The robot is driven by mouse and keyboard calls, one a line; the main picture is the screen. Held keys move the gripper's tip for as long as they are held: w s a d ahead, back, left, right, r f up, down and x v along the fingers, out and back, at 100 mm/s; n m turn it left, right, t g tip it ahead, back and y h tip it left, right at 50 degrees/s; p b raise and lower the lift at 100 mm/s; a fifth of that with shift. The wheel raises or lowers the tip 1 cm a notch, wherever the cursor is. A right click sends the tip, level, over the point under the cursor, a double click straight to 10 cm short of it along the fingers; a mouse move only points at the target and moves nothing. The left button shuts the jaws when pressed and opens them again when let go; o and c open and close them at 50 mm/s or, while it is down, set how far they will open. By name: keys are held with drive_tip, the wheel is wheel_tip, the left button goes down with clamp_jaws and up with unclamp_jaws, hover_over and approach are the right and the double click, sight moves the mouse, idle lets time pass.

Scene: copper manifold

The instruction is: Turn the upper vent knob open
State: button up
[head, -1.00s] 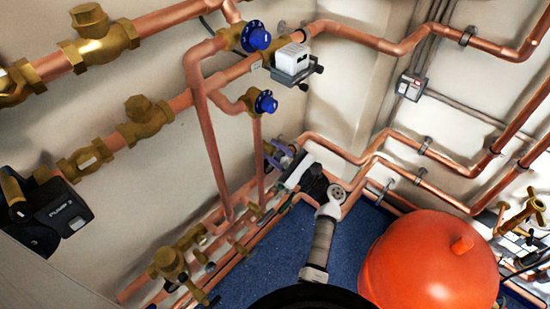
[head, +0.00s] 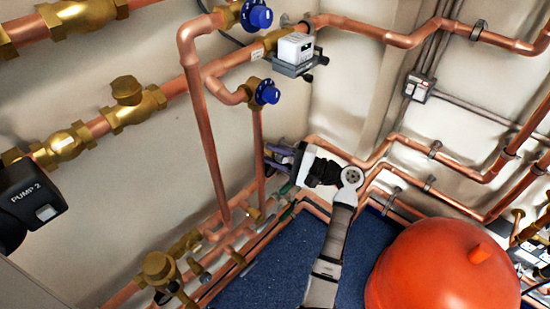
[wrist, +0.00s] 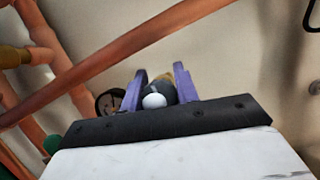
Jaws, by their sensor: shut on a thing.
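My gripper (wrist: 157,88) has its two purple fingers on either side of a dark round knob (wrist: 160,97) with a pale grey cap, and it is shut on it. Some brass shows behind the knob. In the head view my gripper (head: 285,158) is low on the wall by the corner, right of a vertical copper pipe, and the knob between its fingers is too small to make out. A second dark round part (wrist: 108,101) shows just left of the left finger. I cannot tell from these views which of the two is the upper one.
A copper pipe (wrist: 120,52) crosses close in front of the wrist view. Blue knobs (head: 266,92) and a white box (head: 295,48) are higher on the wall. A red tank (head: 440,265) stands at the right, with bare blue floor (head: 275,270) left of my arm.

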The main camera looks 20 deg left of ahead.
drive_tip(key=n, duration=0.2)
drive_tip(key=n+h+b, duration=0.1)
drive_tip(key=n, duration=0.1)
drive_tip(key=n+h+b, duration=0.1)
drive_tip(key=shift+f+n, duration=0.3)
drive_tip(key=shift+n, duration=0.1)
drive_tip(key=shift+h, duration=0.3)
drive_tip(key=o, duration=1)
drive_tip(key=shift+c, duration=0.2)
drive_tip(key=d+r, duration=0.2)
drive_tip(key=d, duration=1.1)
drive_tip(key=shift+w+d, duration=0.15)
drive_tip(key=shift+d, duration=0.25)
